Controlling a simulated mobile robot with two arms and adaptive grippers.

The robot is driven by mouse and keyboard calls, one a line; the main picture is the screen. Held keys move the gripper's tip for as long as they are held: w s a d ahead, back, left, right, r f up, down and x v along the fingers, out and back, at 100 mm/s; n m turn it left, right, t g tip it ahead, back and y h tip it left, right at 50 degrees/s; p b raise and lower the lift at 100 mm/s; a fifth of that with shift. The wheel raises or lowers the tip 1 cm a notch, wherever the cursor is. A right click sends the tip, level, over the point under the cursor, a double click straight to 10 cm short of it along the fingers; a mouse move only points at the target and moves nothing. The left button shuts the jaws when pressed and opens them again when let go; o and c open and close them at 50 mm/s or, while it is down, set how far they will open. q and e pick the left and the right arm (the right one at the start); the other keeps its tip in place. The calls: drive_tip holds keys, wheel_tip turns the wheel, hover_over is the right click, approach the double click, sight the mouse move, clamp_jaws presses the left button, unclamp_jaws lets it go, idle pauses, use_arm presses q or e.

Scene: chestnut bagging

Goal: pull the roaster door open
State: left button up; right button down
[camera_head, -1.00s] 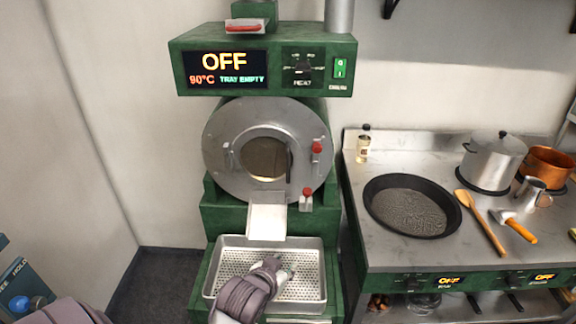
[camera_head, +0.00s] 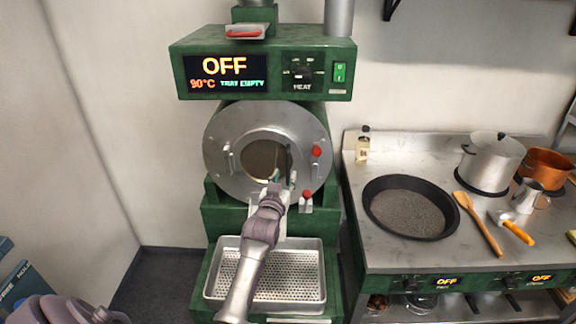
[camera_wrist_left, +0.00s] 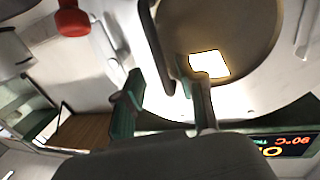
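The round metal roaster door (camera_head: 232,122) has a dark central window and stands upright in the green roaster; it looks shut. A dark bar handle shows on the door in the left wrist view (camera_wrist_left: 157,45). My left gripper (camera_head: 281,183) is in front of the door's lower right part, close to the handle. In the left wrist view its fingers (camera_wrist_left: 157,82) are apart, with the handle's end between or just beyond the tips. I cannot tell whether they touch it. My right gripper is not in view.
A red knob (camera_head: 316,152) is on the door's right edge and another (camera_head: 307,194) below it. A perforated tray (camera_head: 313,296) sits under the chute. At right, a steel counter holds a dark pan (camera_head: 374,212), pots and tools. The display (camera_head: 226,71) reads OFF.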

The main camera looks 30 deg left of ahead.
sight(287, 169)
use_arm(q)
drive_tip(key=shift+p+x, duration=0.35)
drive_tip(key=shift+x, duration=2.3)
clamp_jaws()
